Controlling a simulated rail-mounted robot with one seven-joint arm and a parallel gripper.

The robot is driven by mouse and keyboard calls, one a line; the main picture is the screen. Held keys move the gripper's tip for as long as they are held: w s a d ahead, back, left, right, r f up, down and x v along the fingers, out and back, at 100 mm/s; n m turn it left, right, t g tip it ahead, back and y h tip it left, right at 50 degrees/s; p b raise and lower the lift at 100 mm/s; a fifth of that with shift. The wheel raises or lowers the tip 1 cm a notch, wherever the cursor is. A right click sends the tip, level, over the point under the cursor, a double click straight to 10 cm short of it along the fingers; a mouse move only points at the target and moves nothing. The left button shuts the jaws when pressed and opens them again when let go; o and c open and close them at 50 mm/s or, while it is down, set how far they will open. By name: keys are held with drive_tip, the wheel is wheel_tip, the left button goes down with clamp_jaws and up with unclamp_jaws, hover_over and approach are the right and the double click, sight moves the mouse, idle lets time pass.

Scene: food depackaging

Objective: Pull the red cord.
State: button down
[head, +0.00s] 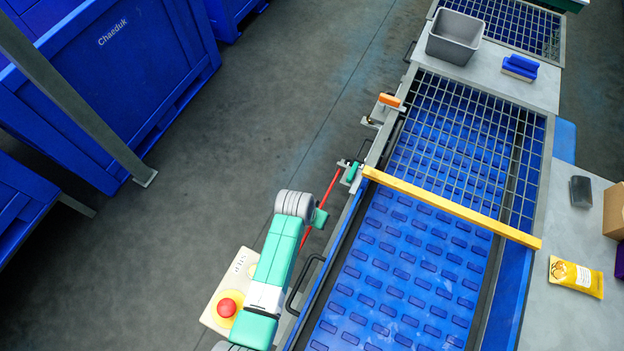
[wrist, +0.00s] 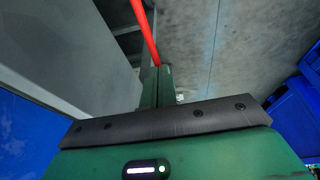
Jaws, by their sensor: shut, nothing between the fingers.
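The red cord (head: 332,187) runs slantwise along the left side of the conveyor in the head view, passing close by my gripper (head: 321,217). In the wrist view the cord (wrist: 144,32) comes down from the top edge and meets the tips of my green fingers (wrist: 157,86). There its further run is hidden. The fingers are together with nothing between them. The cord is beside or behind the fingertips; whether it touches them I cannot tell.
The blue conveyor (head: 400,262) lies right of my arm, with a yellow bar (head: 450,207) and a wire grid (head: 462,140) across it. A red emergency button (head: 227,307) sits by my arm. A yellow packet (head: 576,277) lies on the right-hand table.

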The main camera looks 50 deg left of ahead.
wheel_tip(320, 180, down, 4)
drive_tip(key=shift+s+r+b, duration=0.1)
drive_tip(key=shift+s+b, duration=0.05)
drive_tip(key=shift+b, duration=1.1)
drive_tip(key=w+p+v, duration=0.1)
drive_tip(key=p+v, duration=0.5)
drive_tip(key=v, duration=0.8)
drive_tip(key=shift+a+r+p, duration=0.25)
drive_tip(key=shift+a+p, duration=0.1)
drive_tip(key=shift+a, duration=0.15)
drive_tip(key=shift+w, duration=0.1)
